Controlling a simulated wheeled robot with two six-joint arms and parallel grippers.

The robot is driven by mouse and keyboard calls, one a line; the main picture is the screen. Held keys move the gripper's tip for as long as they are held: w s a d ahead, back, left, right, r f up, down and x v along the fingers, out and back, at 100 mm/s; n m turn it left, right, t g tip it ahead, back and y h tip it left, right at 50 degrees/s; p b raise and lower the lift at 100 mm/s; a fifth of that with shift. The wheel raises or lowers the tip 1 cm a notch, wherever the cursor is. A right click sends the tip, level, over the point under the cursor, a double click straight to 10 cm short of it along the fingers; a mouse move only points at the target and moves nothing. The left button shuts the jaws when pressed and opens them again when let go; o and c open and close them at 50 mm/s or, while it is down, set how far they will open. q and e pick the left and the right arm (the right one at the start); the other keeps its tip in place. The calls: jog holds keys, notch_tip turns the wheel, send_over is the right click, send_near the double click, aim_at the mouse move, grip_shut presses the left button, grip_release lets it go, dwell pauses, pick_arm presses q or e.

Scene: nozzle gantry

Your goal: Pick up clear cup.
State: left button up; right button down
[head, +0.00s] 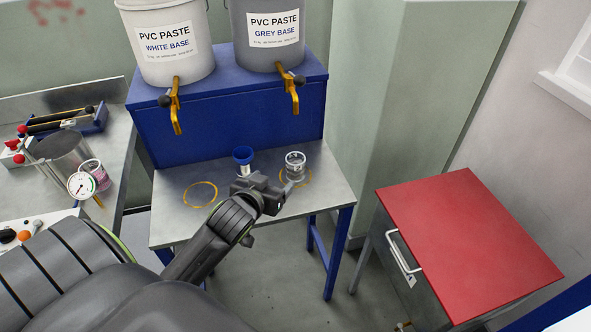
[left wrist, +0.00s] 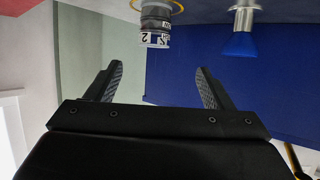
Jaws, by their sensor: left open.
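The clear cup (head: 295,160) stands on the metal table, at the yellow ring under the grey-base bucket's tap. In the left wrist view the cup (left wrist: 156,24) shows at the top with a label reading "2", beyond the fingertips and roughly between them. My right gripper is not in view.
A blue-topped funnel-like piece (head: 243,154) stands left of the cup, near my gripper. A second yellow ring (head: 200,194) on the table is bare. Brass taps (head: 294,92) hang above from the blue stand (head: 230,120). A red-topped cabinet (head: 468,240) stands at right.

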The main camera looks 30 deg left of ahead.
pick_arm(q)
jog(key=w, duration=0.1)
send_near(299, 156)
jog(key=w+f, duration=0.1)
jog(key=w+a, duration=0.1)
jog(key=w+f, duration=0.1)
jog(key=shift+w+a+f, duration=0.25)
jog(key=shift+a+f, duration=0.1)
jog(key=shift+a, duration=0.05)
jog(key=shift+w, duration=0.55)
jog(key=shift+d+p+x, duration=0.1)
jog(key=shift+p+x, duration=0.1)
jog(key=shift+x, duration=0.85)
jog(key=shift+d+p+x, duration=0.15)
jog(key=shift+x, duration=0.85)
jog(key=shift+w+r, duration=0.1)
jog(key=c, duration=1.2)
